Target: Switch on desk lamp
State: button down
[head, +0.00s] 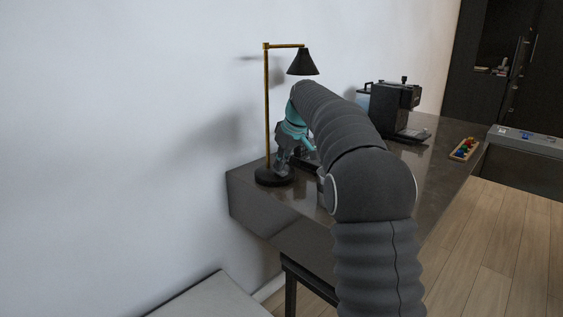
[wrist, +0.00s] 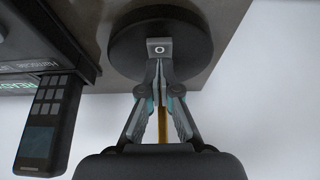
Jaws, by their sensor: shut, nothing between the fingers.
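The desk lamp has a brass pole (head: 267,110), a dark cone shade (head: 302,62) and a round black base (head: 265,179) on the desk's near left end. The shade shows no glow. In the wrist view the base (wrist: 193,48) carries a small grey square switch (wrist: 159,46) marked with a light ring. My gripper (wrist: 160,65) is shut and empty, its fingertips at the lower edge of the switch; I cannot tell whether they touch it. The pole (wrist: 163,125) shows behind the fingers. In the head view my gripper (head: 282,166) is low beside the pole, partly hidden by my arm.
The dark desk (head: 440,135) runs back to the right, with a black coffee machine (head: 396,108) and a small tray of coloured items (head: 463,149). In the wrist view a dark phone-like device (wrist: 47,120) lies left of my gripper. A white wall stands close behind the lamp.

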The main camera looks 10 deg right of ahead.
jog(key=shift+w+a+f, duration=0.1)
jog(key=shift+w, duration=0.05)
jog(key=shift+f, duration=0.2)
jog(key=shift+s+d+f+b, duration=0.1)
jog(key=shift+s+d+b, duration=0.35)
jog(key=shift+s, duration=0.3)
jog(key=shift+d, duration=0.1)
jog(key=p+v, duration=0.4)
jog(key=v, duration=0.1)
jog(key=shift+w+a+r, duration=0.25)
jog(key=shift+w+r, duration=0.1)
jog(key=v, duration=0.9)
jog(key=shift+s+d, duration=0.15)
jog(key=shift+s, duration=0.1)
